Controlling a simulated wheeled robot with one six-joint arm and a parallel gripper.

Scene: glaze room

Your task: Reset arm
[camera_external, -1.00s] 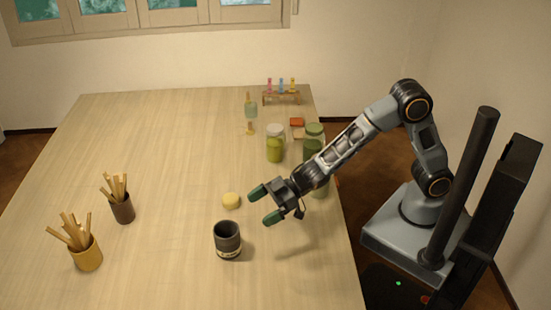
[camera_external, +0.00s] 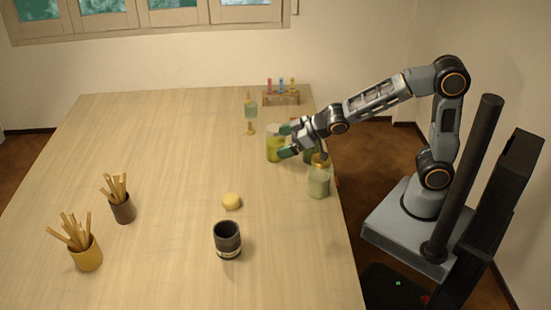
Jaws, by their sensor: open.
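My gripper (camera_external: 285,140) is open, with its green fingertips pointing left over the right side of the table (camera_external: 165,170). In the picture its fingers overlap a jar with yellow-green contents (camera_external: 273,150). I cannot tell whether they touch the jar or pass above it. Nothing is seen held between the fingers. My arm reaches in from the right and partly hides the things behind the gripper, among them a darker green jar.
A pale green jar (camera_external: 319,180) stands near the right edge. A rack of coloured tubes (camera_external: 281,98) and an hourglass-like item (camera_external: 250,113) stand farther back. A dark cup (camera_external: 227,240), a yellow round piece (camera_external: 231,201) and two stick holders (camera_external: 122,208) (camera_external: 86,254) stand nearer. The table's middle is clear.

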